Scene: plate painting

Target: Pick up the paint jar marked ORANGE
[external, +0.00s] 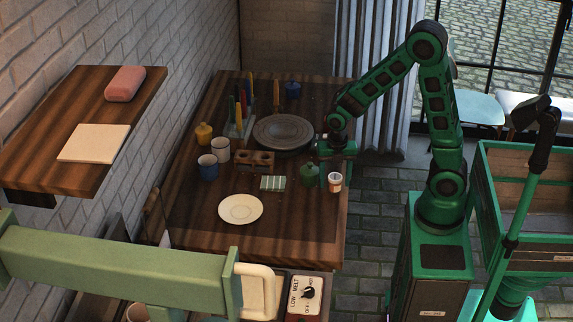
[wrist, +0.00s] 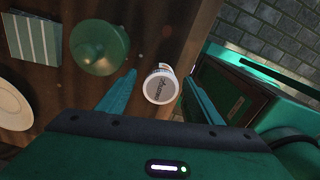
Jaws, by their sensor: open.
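A small white paint jar (external: 335,182) with an orange-brown band stands near the right edge of the wooden table (external: 290,240). In the wrist view the white jar (wrist: 161,86) shows its round top with dark lettering too small to read. My gripper (external: 325,160) is beside the green pot, above the table's right side. In the wrist view my gripper (wrist: 155,88) is open, its two teal fingers on either side of the jar and apart from it. Whether the fingers are level with the jar is hard to tell.
A striped green cloth or tile (external: 273,183), a white plate (external: 240,209), a wooden holder (external: 254,162) and a grey turntable (external: 283,131) lie further left. The front right table corner is clear.

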